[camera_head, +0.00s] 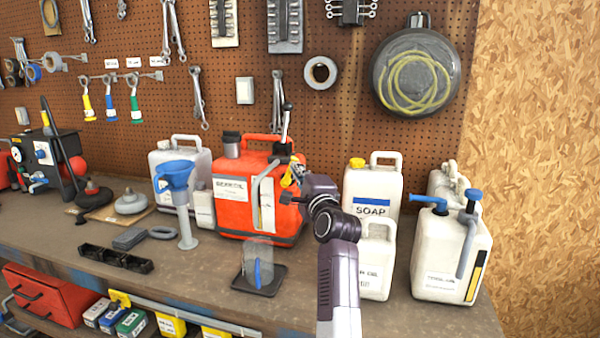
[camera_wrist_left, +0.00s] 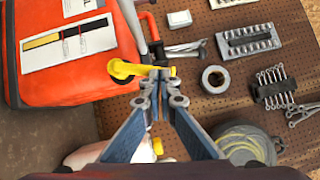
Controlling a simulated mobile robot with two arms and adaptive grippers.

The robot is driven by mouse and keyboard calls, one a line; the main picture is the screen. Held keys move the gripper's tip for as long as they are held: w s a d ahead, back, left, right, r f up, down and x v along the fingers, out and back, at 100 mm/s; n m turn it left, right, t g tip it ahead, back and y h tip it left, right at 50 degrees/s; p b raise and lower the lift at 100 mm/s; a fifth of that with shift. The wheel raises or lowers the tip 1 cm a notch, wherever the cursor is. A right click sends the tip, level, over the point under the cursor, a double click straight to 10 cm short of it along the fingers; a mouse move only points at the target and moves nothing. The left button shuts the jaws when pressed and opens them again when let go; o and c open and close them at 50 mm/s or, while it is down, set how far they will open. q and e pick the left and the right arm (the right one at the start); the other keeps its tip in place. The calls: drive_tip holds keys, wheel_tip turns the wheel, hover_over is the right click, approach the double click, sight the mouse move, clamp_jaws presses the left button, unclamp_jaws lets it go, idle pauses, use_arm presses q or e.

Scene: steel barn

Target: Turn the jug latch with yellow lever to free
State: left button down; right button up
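The orange-red jug (camera_head: 230,188) stands upright at the middle of the bench. Its yellow lever (camera_head: 288,180) is on the jug's upper right side and is partly hidden by my left gripper (camera_head: 290,193). In the left wrist view the jug (camera_wrist_left: 70,83) fills the upper left, and the yellow lever (camera_wrist_left: 124,69) runs sideways behind the fingertips of my left gripper (camera_wrist_left: 158,82). The fingers are drawn together at the tips, with the lever showing on both sides of them. Whether they touch the lever is hard to tell. My right gripper is not in view.
A white soap jug (camera_head: 373,182), a smaller white jug (camera_head: 378,262) and a white jug with blue fittings (camera_head: 445,260) stand right of my arm. A clear item on a dark base (camera_head: 259,280) is in front of the jug. A pegboard (camera_head: 340,110) rises behind.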

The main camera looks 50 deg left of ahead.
use_arm(q)
drive_tip(key=shift+s+a+r+n+g+h, duration=0.25)
drive_tip(key=shift+a+n+h, duration=0.2)
drive_tip(key=shift+n, duration=0.45)
drive_tip(key=shift+a+r+n+h, duration=0.1)
drive_tip(key=shift+a+n+h, duration=0.15)
drive_tip(key=shift+n, duration=0.15)
idle(0.5)
wheel_tip(320, 180, up, 10)
idle(0.5)
drive_tip(key=shift+s+r, duration=0.1)
idle(0.4)
